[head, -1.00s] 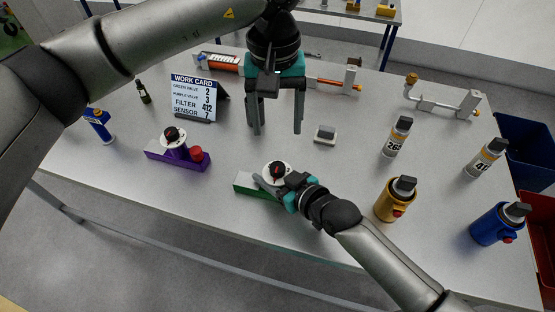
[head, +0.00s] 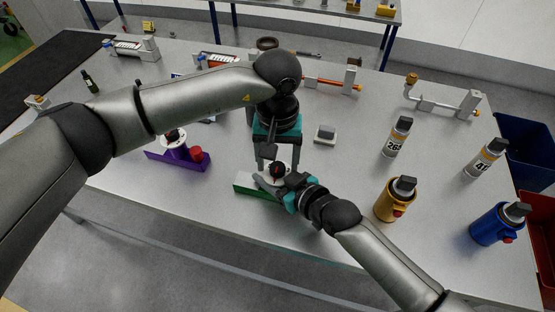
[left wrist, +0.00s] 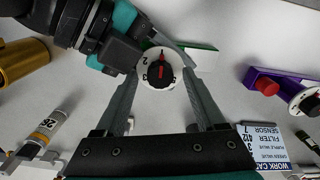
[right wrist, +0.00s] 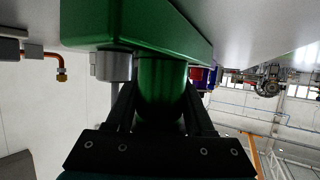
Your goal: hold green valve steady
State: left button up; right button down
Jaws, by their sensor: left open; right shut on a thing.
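The green valve (head: 245,185) stands near the front middle of the table. Its white dial with a black knob and red pointer shows in the left wrist view (left wrist: 160,70). My right gripper (head: 272,182) is shut on the valve's green body, which fills the space between its fingers in the right wrist view (right wrist: 160,90). My left gripper (left wrist: 163,85) is open above the dial, pointing down, with its fingers on either side of the knob and apart from it. In the head view the left fingers partly hide the dial.
The purple valve (head: 178,159) stands to the left. The work card (left wrist: 262,143) is mostly hidden behind my left arm in the head view. A gold canister (head: 393,199) stands close to my right arm. A small grey block (head: 325,134) lies behind the green valve.

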pick_arm(q)
jog(key=shift+f, duration=0.1)
grip_shut()
dwell(0.6)
